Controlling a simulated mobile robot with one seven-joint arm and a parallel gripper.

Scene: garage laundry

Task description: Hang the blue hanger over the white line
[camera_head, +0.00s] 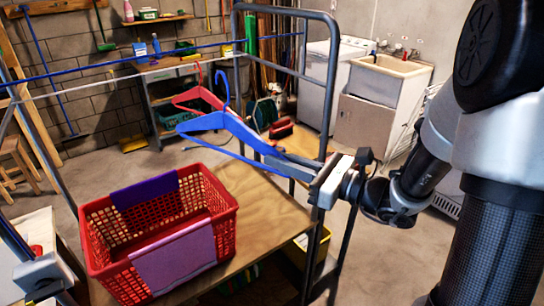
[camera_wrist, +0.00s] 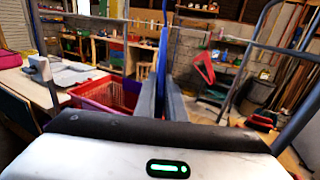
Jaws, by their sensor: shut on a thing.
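The blue hanger (camera_head: 222,124) is held in the air over the wooden table, its hook up and its body sloping. My gripper (camera_head: 288,164) is shut on its right end. In the wrist view the blue hanger (camera_wrist: 162,62) shows edge-on between the fingers of my gripper (camera_wrist: 161,100). The white line (camera_head: 95,82) runs across the left and middle, below a blue line (camera_head: 95,67). The blue hanger's hook appears close to the white line in the head view; I cannot tell whether they touch. A red hanger (camera_head: 204,97) is behind the blue one, its hook at the white line.
A red basket (camera_head: 108,250) with purple and lilac cloths over its rim stands on the wooden table (camera_head: 262,215). A grey metal frame (camera_head: 332,90) rises behind the hanger. A shelf unit stands at the back, a sink (camera_head: 385,80) at the back right. Open floor lies between.

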